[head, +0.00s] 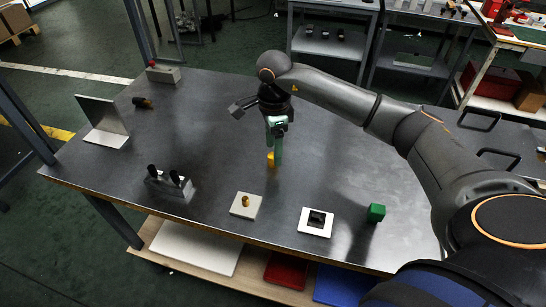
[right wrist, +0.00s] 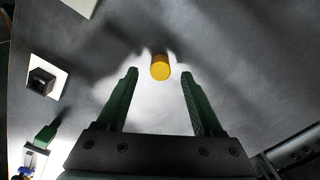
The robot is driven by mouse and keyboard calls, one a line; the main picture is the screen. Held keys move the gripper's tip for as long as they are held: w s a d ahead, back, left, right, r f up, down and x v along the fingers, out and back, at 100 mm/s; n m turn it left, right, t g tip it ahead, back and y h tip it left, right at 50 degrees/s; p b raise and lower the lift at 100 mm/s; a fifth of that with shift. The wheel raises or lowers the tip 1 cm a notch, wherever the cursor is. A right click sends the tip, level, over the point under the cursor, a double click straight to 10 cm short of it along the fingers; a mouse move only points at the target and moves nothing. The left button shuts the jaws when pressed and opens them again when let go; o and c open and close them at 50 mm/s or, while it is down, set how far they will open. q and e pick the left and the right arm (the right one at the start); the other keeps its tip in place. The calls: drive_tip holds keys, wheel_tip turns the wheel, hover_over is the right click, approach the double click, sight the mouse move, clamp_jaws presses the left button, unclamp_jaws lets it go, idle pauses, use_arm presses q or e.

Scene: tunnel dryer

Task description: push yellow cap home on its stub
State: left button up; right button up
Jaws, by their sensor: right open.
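The yellow cap (head: 271,160) stands on the dark metal table, apart from its stub. My right gripper (head: 271,147) is right above or beside it, fingers pointing down. In the right wrist view the yellow cap (right wrist: 160,67) sits in line with the gap between the open green fingers (right wrist: 160,76), near their tips; I see no clear contact. A brass-coloured stub (head: 245,201) stands up from a pale square plate (head: 237,210) nearer the front edge, with nothing over it. My left gripper is not in view.
A grey block with black pegs (head: 172,190), a bent metal sheet (head: 103,120), a dark cylinder (head: 142,102) and a red-knobbed block (head: 162,74) are left. The table's middle is mostly clear.

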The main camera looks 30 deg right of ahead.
drive_tip(key=shift+f, duration=1.55)
clamp_jaws()
